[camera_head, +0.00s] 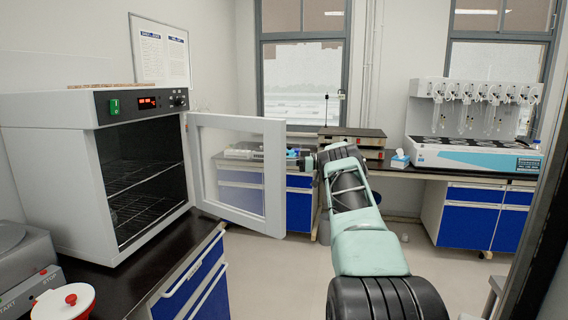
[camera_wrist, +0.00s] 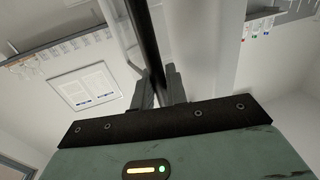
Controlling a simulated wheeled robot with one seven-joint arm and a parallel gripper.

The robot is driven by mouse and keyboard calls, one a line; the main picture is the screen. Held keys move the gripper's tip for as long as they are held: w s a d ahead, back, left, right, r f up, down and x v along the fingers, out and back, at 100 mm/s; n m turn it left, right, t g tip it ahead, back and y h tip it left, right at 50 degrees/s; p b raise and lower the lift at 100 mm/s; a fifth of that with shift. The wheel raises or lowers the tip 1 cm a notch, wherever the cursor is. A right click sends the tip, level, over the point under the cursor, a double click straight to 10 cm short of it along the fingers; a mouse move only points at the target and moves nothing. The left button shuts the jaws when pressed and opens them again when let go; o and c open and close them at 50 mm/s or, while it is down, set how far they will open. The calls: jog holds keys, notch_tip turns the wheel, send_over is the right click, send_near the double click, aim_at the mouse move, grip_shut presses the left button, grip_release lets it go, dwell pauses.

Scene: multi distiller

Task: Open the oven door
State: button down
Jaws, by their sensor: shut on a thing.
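The white oven (camera_head: 55,165) stands on the dark counter at the left. Its glass-windowed door (camera_head: 274,180) is swung wide open to the right, showing the dark inside with wire racks (camera_head: 140,190). My gripper (camera_head: 298,161) is at the door's free right edge, on its outer side. In the wrist view, its two fingers (camera_wrist: 160,90) are closed around a narrow part of the door; the exact contact is partly hidden by the fingers and wrist.
A white container with a red knob (camera_head: 66,301) and a grey device (camera_head: 25,265) stand on the counter at lower left. A back bench holds a multi-position distiller (camera_head: 470,150) and a small tissue box (camera_head: 400,161). Open floor lies between counter and bench.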

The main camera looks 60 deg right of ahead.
jog(key=c, duration=1.5)
grip_release()
jog(key=shift+w+a, duration=0.1)
jog(key=b+v, duration=0.2)
jog(key=v, duration=0.5)
jog(key=shift+s, duration=0.25)
jog(key=shift+c, duration=0.3)
